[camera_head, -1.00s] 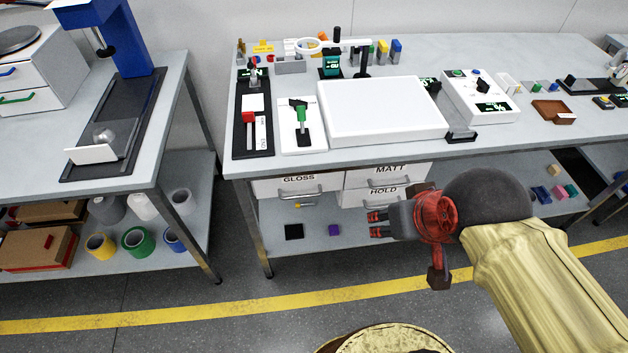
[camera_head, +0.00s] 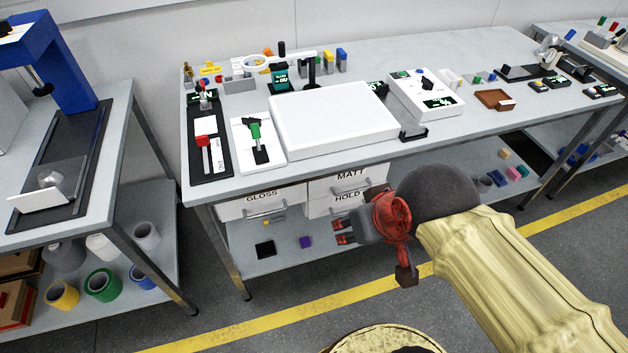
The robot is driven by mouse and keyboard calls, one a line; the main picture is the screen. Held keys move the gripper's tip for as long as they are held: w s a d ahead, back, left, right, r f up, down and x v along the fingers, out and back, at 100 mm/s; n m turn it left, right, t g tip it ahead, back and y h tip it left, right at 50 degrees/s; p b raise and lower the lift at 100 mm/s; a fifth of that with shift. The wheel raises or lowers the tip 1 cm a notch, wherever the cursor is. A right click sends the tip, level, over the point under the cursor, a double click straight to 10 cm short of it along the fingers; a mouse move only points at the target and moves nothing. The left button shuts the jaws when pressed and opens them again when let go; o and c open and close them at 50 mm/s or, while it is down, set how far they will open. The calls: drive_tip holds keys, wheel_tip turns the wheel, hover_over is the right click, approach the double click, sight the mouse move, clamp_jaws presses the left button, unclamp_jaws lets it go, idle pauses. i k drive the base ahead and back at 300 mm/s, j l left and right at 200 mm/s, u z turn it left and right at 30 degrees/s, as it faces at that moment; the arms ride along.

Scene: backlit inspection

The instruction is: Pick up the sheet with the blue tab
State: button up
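I cannot make out a sheet with a blue tab in this view.
The bench (camera_head: 355,172) carries a white light panel (camera_head: 335,118), a control box (camera_head: 425,95) and a brown tray (camera_head: 495,99). Drawers marked GLOSS (camera_head: 262,202) and MATT (camera_head: 350,181) hang below. A blue press (camera_head: 60,70) stands on the left table.

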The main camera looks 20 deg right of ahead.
sight(488, 77)
drive_tip(key=z, duration=0.4)
drive_tip(key=k+j+z, duration=0.1)
drive_tip(key=z, duration=0.65)
drive_tip(key=k+z, duration=0.1)
drive_tip(key=z, duration=0.25)
